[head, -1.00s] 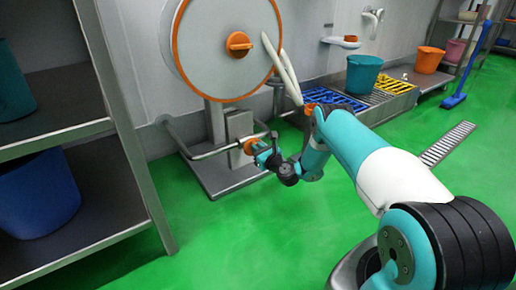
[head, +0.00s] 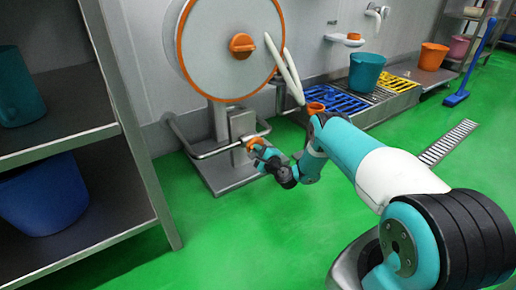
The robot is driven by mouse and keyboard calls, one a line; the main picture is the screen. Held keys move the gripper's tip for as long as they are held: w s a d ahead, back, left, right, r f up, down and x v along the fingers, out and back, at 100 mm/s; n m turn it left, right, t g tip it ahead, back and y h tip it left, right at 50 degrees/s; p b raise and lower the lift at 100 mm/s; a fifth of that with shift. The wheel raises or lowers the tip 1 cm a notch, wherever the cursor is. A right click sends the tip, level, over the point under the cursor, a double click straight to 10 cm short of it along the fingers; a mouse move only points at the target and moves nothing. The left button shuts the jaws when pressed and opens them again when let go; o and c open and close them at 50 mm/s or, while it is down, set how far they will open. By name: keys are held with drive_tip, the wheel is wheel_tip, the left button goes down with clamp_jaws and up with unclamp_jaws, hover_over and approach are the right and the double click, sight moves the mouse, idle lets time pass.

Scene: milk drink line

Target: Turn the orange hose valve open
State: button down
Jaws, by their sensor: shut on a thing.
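The orange hose valve (head: 252,142) sits on the metal pipe in front of the hose reel's stand, low above the floor. My gripper (head: 257,152) is at the valve and is shut on it. The jaws are small in the view and partly hide the valve's lower side. The large grey hose reel (head: 212,55) with an orange rim stands above and behind, with an orange knob (head: 242,45) at its centre. A pale hose (head: 286,70) hangs at its right side.
A metal shelf (head: 60,145) with a teal bucket (head: 18,90) and a blue bucket (head: 45,195) stands at the left. At the back right are a teal bucket (head: 365,70) on a grated basin and an orange bucket (head: 432,56). The green floor in front is clear.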

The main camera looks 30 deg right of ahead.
drive_tip(key=n, duration=0.3)
drive_tip(key=f+n+p, duration=0.1)
drive_tip(key=n, duration=0.1)
drive_tip(key=shift+a+n+p, duration=0.15)
drive_tip(key=shift+n+p, duration=0.15)
drive_tip(key=shift+n, duration=0.1)
idle(0.4)
drive_tip(key=c, duration=1.1)
unclamp_jaws()
drive_tip(key=shift+c, duration=0.2)
drive_tip(key=s+p, duration=1.5)
drive_tip(key=s, duration=0.2)
drive_tip(key=shift+s+d, duration=0.2)
drive_tip(key=shift+d, duration=0.1)
drive_tip(key=shift+w, duration=0.1)
